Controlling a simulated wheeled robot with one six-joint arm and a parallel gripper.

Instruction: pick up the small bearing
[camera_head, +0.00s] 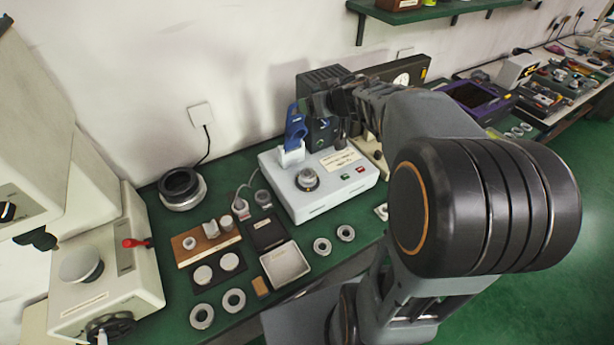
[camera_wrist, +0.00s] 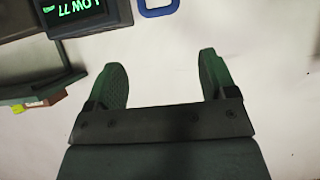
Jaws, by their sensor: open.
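Several metal bearing rings lie on the green bench in the head view. Two small rings, one (camera_head: 322,246) and another (camera_head: 345,233), lie side by side near the front edge. Two slightly larger-looking rings, one (camera_head: 202,316) and another (camera_head: 233,301), lie at the front left. I cannot tell for sure which is the small bearing. My gripper (camera_wrist: 162,78) is open in the wrist view, with nothing between its two dark fingers. It faces the pale wall, and no bearing shows in that view. In the head view my arm reaches above the back of the bench, away from the rings.
A white instrument (camera_head: 330,200) with a knob-like round piece stands mid-bench. A wooden block (camera_head: 207,240), a grey tray (camera_head: 285,264) and a large dark ring (camera_head: 181,188) are on the left. A dark display (camera_wrist: 78,12) shows in the wrist view.

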